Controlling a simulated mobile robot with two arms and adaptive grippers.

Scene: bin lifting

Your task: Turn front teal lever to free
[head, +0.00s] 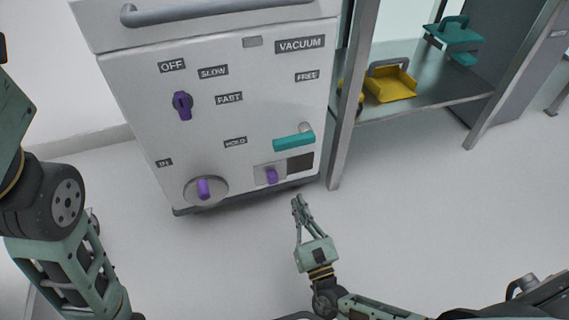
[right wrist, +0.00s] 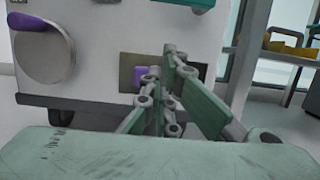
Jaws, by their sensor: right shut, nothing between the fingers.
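The teal lever (head: 294,141) lies nearly level on the front of a white machine, below the FREE label (head: 307,76) and right of the HOLD label (head: 235,142). In the right wrist view the teal lever (right wrist: 188,3) shows only at the top edge. My right gripper (head: 298,199) is shut and empty, below and in front of the machine, apart from the lever. In the right wrist view its fingers (right wrist: 165,62) stand before the lower panel. On the left, parts of my left arm show, but its gripper is not in view.
The white machine (head: 240,55) carries a purple knob (head: 182,105), a purple handle on a round disc (head: 204,189) and a purple slider (head: 272,175). A metal shelf (head: 440,92) with a yellow tray (head: 390,84) and a teal item (head: 455,32) stands right. The floor in front is clear.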

